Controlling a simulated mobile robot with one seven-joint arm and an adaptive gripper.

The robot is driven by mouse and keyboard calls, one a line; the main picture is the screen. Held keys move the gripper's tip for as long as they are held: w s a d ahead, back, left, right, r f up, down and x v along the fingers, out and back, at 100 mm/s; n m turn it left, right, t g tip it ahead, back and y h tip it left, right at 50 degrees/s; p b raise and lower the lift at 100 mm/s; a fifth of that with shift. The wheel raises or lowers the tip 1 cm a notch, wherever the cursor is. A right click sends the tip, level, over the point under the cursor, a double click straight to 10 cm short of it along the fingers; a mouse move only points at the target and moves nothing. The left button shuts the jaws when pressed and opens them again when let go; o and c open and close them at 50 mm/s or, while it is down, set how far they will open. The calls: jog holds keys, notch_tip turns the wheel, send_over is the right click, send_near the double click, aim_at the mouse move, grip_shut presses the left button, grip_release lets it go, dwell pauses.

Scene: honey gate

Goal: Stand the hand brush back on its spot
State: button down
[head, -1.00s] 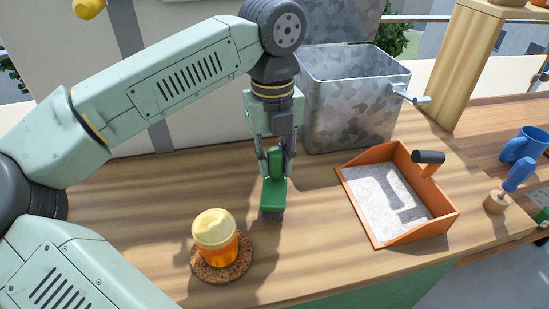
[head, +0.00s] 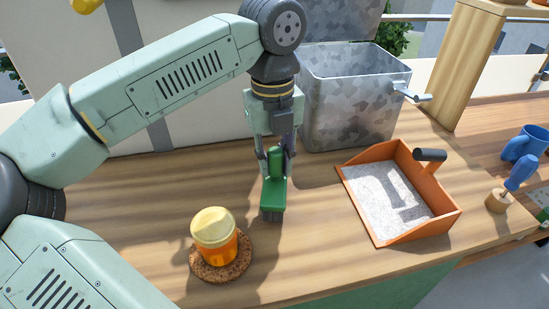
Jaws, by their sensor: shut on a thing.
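The hand brush (head: 273,196) is green with dark grey bristles pointing down. It stands upright on its bristles or just above the wooden counter; I cannot tell if they touch. My gripper (head: 276,160) points down from above and is shut on the brush's green handle. The fingers hide part of the handle. No marked spot for the brush can be made out beneath it.
A honey jar (head: 214,236) on a cork coaster (head: 221,270) stands front left of the brush. An orange dustpan (head: 408,229) with grey contents lies to the right. A galvanized metal bin (head: 352,105) stands behind. A blue mug (head: 525,145) and blue-handled tool (head: 520,174) are far right.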

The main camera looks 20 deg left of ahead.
jog(key=shift+f+b, duration=0.7)
jog(key=shift+f, duration=0.1)
jog(key=c, duration=1.3)
grip_release()
jog(key=shift+r, duration=0.2)
jog(key=shift+r+p, duration=2.55)
jog(key=shift+r, duration=1.35)
